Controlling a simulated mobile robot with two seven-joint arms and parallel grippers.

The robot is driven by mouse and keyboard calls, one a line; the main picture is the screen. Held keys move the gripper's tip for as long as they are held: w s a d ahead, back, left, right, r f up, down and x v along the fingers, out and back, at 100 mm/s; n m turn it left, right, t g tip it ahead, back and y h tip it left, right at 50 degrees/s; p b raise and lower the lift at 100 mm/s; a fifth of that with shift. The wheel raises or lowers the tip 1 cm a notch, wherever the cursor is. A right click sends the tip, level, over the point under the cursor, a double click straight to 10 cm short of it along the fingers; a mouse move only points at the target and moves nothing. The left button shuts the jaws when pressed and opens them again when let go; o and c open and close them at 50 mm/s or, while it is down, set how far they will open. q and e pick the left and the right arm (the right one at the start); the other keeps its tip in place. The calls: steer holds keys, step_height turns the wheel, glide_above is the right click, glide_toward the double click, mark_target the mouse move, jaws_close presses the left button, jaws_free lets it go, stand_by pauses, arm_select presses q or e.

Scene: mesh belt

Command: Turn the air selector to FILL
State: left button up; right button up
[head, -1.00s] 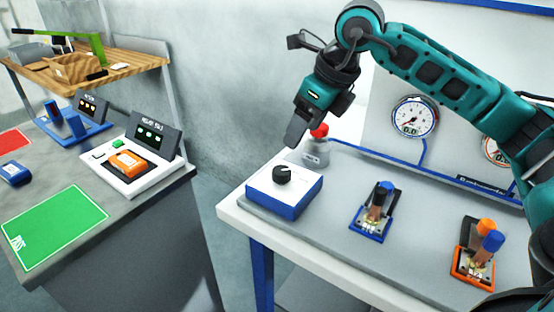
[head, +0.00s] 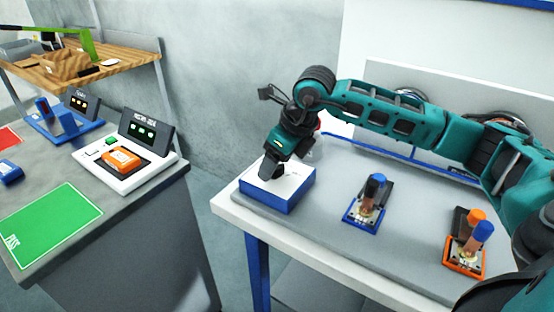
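The air selector is a white-topped blue box (head: 292,200) on the grey bench in the head view, with a black knob on its top. My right gripper (head: 269,168) points down at the knob, its fingertips at or just over it. The gripper hides most of the knob, so its pointing direction and any FILL mark cannot be read. I cannot tell whether the fingers are open or closed around the knob. My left gripper is not in view.
Blue (head: 366,200) and orange (head: 467,243) fixtures stand to the right on the bench. A blue pipe (head: 400,157) runs along the back. On the left table are a green PASS mat (head: 50,228) and a white device holding an orange part (head: 121,160).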

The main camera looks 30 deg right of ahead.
steer(key=shift+c, duration=0.5)
steer(key=c, duration=1)
steer(key=shift+o, duration=0.2)
